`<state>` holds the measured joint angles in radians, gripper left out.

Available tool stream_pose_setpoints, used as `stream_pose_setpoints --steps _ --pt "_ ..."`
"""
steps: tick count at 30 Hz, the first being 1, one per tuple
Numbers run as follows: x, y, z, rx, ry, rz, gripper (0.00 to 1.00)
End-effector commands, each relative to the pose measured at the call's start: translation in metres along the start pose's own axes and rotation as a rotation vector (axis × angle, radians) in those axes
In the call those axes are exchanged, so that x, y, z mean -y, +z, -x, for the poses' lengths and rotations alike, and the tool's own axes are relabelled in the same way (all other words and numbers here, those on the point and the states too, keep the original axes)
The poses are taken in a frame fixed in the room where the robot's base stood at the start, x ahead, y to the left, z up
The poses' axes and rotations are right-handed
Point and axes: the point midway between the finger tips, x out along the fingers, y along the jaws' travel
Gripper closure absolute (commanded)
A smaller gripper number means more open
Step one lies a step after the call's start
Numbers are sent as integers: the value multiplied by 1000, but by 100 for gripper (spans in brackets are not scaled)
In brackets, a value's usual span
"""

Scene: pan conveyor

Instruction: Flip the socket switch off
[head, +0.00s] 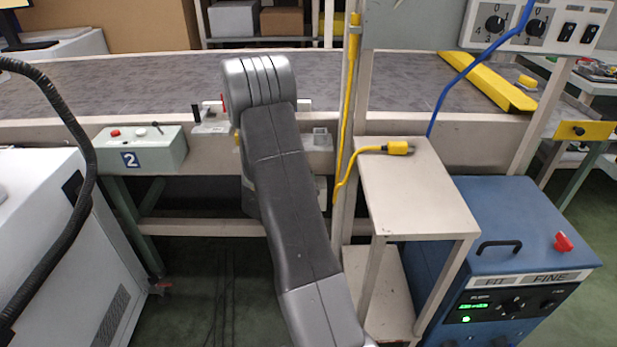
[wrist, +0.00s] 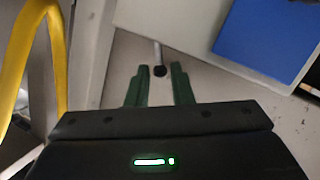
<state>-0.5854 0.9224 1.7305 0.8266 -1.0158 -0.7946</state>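My gripper (wrist: 160,69) shows in the wrist view with its two green fingers apart and nothing held between them. A short light rod with a dark round tip (wrist: 159,71) shows between or just beyond the fingertips; I cannot tell whether it is the socket switch or whether the fingers touch it. In the head view my own arm reaches toward the conveyor's front edge and hides the gripper. No socket switch can be made out for sure in the head view. A yellow plug (head: 398,148) on a yellow cable (head: 346,120) lies on a small pale stand (head: 420,190).
A pale control box marked 2 (head: 145,150) sits left of my arm at the conveyor (head: 120,85). A blue machine (head: 510,235) with a red knob stands at right. In the wrist view a yellow cable (wrist: 57,50) runs at left and a blue panel (wrist: 268,40) shows upper right.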

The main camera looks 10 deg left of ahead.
Motion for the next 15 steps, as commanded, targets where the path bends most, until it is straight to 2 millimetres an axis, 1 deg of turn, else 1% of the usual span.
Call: stream_pose_setpoints --steps 1,3,9,12,15 --pt "1 -2 13 2 -4 2 80" --pt "0 -2 30 1 -5 3 80" --pt "1 -1 74 1 -6 3 80" --pt "1 0 90 1 -4 2 80" --pt "1 0 100 1 -3 1 80"
